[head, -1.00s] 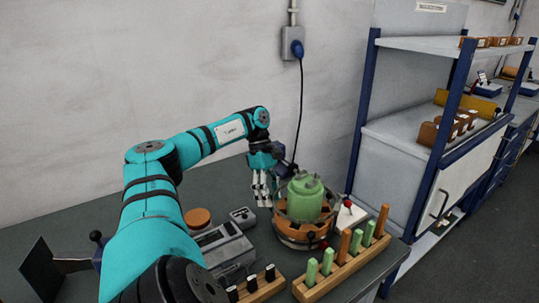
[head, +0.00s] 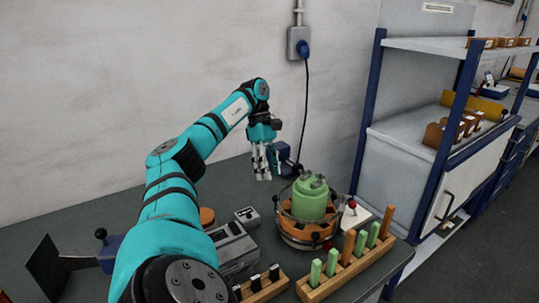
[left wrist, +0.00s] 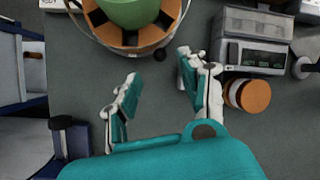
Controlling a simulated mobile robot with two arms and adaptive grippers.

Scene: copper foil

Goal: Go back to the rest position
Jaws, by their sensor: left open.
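My left arm, turquoise with black bands, reaches in from the lower left in the head view. Its left gripper (head: 262,177) hangs fingers-down above the table, to the left of the orange ring-shaped device with a green top. In the left wrist view the left gripper (left wrist: 158,88) is open, with bare table between its fingers. The orange device (left wrist: 118,35) lies just beyond the fingertips there. My right gripper does not show.
The green vessel (head: 310,198) sits in the orange device on the dark table (head: 100,215). A wooden rack (head: 345,272) with green and orange sticks stands in front. A grey instrument (head: 235,250) with a display and an orange disc (left wrist: 248,96) lie nearby. A blue-framed shelf (head: 366,110) stands at right.

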